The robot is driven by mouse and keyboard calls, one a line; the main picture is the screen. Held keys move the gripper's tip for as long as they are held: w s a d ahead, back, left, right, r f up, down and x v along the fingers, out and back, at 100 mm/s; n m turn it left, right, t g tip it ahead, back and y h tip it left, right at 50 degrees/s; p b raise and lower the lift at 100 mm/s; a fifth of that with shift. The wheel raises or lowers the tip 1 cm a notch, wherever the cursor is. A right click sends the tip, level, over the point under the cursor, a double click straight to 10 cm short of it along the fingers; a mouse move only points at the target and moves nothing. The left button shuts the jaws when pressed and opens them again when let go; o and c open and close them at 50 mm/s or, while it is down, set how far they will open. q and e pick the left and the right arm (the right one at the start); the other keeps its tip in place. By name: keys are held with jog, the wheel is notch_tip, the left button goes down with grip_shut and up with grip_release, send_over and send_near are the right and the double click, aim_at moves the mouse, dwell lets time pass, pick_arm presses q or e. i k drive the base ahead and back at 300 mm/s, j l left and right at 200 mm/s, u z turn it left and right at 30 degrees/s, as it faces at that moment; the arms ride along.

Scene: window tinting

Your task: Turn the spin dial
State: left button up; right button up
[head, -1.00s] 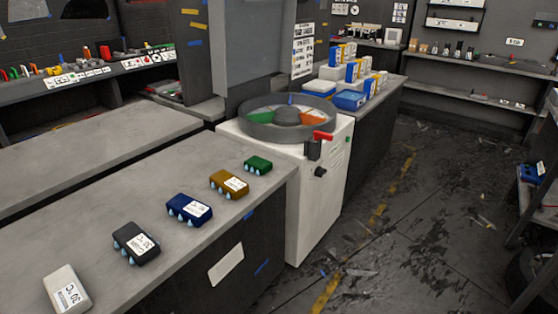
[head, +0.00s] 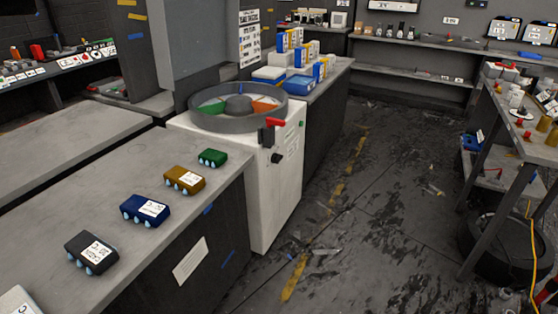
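A white cabinet machine (head: 270,185) stands past the end of the grey counter. On its top is a round dark-rimmed dial (head: 212,121) with a grey hub and green, white and orange sectors. A red-handled lever (head: 274,123) on a dark block sits at the upper front corner of the machine. A black knob (head: 276,158) is on the machine's side below the lever. A small green button (head: 302,124) sits near the side's right edge. Neither of my grippers shows in the head view.
The grey counter (head: 90,205) at left holds several coloured labelled blocks, such as a blue one (head: 145,210). Blue bins (head: 300,85) and boxes stand behind the machine. A cluttered table (head: 520,150) and tyre are at right. The floor between is open, with scattered debris.

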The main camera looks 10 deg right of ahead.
aim_at(277, 158)
jog(key=i+l, duration=0.15)
jog(key=l, duration=0.5)
jog(key=i+l+u, duration=0.15)
jog(key=l, duration=0.55)
jog(key=i+l, duration=0.1)
jog(key=l, duration=0.55)
jog(key=i+l+u, duration=0.15)
jog(key=l, duration=0.55)
jog(key=i+l+u, duration=0.1)
jog(key=u, duration=0.65)
